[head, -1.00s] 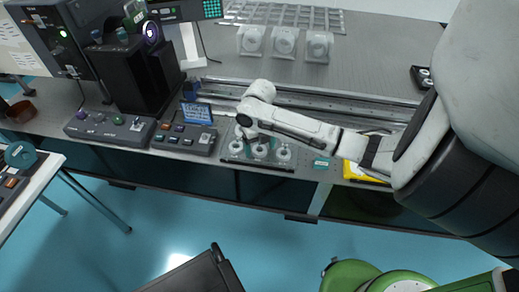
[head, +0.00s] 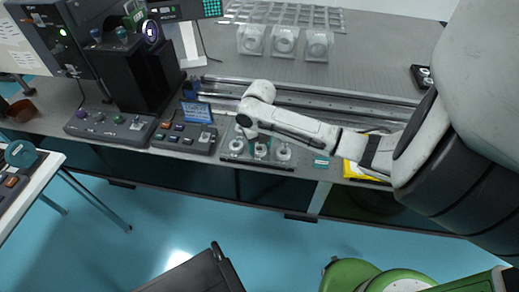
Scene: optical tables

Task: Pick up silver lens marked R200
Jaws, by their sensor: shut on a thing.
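Several small silver round lenses stand in a dark holder (head: 257,163) at the front edge of the optical table. A left lens (head: 236,146), a middle lens (head: 260,151) and a right lens (head: 283,153) show. The R200 marking is too small to read. My gripper (head: 247,133) points down over the left and middle part of the holder. It is shut on a silver lens, but its fingertips are small and partly hidden by my wrist, so which lens is in it cannot be told.
Control boxes (head: 182,137) with knobs and a blue display stand left of the holder. Metal rails (head: 310,98) run behind it. A teal block (head: 321,162) and a yellow item (head: 352,170) lie to the right. Clear cases (head: 285,42) stand farther back.

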